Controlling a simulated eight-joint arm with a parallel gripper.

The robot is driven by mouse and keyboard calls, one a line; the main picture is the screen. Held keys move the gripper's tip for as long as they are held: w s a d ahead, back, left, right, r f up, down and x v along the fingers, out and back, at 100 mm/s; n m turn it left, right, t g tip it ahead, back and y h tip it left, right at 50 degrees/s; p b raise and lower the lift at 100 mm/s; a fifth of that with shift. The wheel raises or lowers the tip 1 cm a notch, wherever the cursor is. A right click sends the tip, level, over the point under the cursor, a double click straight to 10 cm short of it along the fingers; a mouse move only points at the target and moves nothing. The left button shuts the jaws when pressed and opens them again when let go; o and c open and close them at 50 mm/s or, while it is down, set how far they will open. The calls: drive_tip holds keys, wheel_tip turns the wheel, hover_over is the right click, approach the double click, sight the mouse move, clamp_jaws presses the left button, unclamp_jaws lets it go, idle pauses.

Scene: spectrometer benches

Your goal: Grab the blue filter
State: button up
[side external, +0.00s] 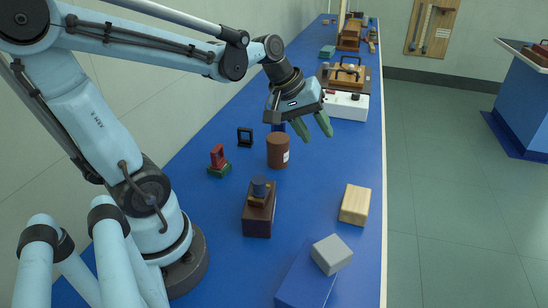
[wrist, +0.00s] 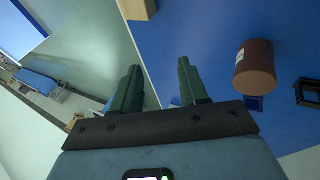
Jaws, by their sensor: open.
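The blue filter (side external: 278,127) looks like a small dark blue piece on the blue bench, mostly hidden behind a brown jar in the side view. In the wrist view, a small dark blue square frame (wrist: 254,104) shows partly behind the jar, right of the fingers. My gripper (side external: 314,128) is open and empty, its green fingers pointing down above the bench, to the right of the blue piece and the jar. In the wrist view my gripper (wrist: 160,68) has clear space between its fingertips.
The brown jar (side external: 278,152) stands close to the blue piece. A black square frame (side external: 245,137) and a red piece on a green base (side external: 218,161) stand left. A dark brown block (side external: 258,218), wooden block (side external: 355,205) and white device (side external: 347,105) are also on the bench.

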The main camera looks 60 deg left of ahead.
drive_tip(key=w+a+f+n+h, duration=0.1)
drive_tip(key=w+a+n+h, duration=0.1)
drive_tip(key=w+a+n, duration=0.45)
drive_tip(key=n+t+h, duration=0.3)
drive_tip(key=n, duration=0.7)
hover_over(278, 129)
drive_tip(key=d, duration=0.4)
wheel_tip(278, 129, down, 6)
drive_tip(key=s+a+f+n+t, duration=0.1)
drive_tip(key=a, duration=0.1)
drive_tip(key=s+a+f+n, duration=0.1)
drive_tip(key=a, duration=0.1)
drive_tip(key=s+a+f+n+t, duration=0.1)
drive_tip(key=a, duration=0.1)
drive_tip(key=shift+a+f+n+t, duration=0.2)
drive_tip(key=shift+f+n+t, duration=0.05)
drive_tip(key=shift+t, duration=0.05)
drive_tip(key=shift+x, duration=3.75)
drive_tip(key=shift+f, duration=0.15)
drive_tip(key=shift+c, duration=0.2)
clamp_jaws()
